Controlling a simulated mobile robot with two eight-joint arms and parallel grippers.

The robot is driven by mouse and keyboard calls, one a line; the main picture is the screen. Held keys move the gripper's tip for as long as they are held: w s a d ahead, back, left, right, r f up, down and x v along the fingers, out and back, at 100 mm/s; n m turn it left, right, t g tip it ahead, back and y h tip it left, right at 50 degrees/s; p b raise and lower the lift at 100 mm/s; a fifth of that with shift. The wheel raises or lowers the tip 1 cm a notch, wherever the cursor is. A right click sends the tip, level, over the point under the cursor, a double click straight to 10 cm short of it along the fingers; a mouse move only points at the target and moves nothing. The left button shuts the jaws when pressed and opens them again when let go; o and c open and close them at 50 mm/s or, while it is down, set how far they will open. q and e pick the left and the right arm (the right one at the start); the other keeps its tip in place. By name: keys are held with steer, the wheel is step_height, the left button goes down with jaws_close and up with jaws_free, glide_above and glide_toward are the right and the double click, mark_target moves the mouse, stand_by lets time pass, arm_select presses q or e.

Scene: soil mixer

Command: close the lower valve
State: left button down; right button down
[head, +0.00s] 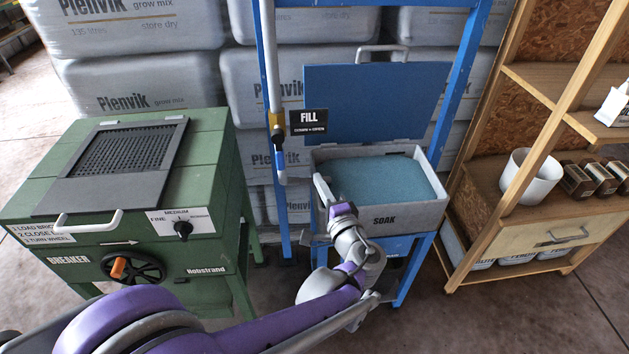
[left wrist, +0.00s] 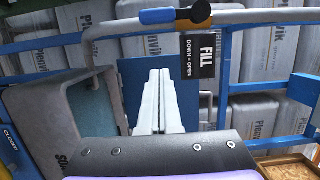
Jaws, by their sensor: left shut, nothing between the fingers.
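A valve on the white fill pipe has a blue lever (head: 279,158), pointing down along the pipe, below a dark valve body (head: 277,134). The lever also shows in the left wrist view (left wrist: 157,16). A black sign (head: 309,122) beside it reads FILL, and in the left wrist view DOWN = OPEN. I cannot tell whether this is the lower valve; no other valve shows clearly. My left gripper (head: 320,188) is shut and empty, in front of the soak bin's left side, below and right of the lever and apart from it. Its fingers show in the left wrist view (left wrist: 158,100). My right gripper is out of view.
The grey soak bin (head: 385,221) holds blue liquid under a raised blue lid (head: 375,95), on a blue frame (head: 455,75). A green breaker machine (head: 60,190) stands left. A wooden shelf (head: 480,190) with a white pot (head: 530,177) stands right. Grey sacks fill the back.

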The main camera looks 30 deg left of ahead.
mark_target(279, 150)
arm_select(q)
steer(key=w+a, duration=0.3)
steer(key=a, duration=0.6)
steer(key=shift+w+p, duration=0.15)
steer(key=shift+p, duration=0.3)
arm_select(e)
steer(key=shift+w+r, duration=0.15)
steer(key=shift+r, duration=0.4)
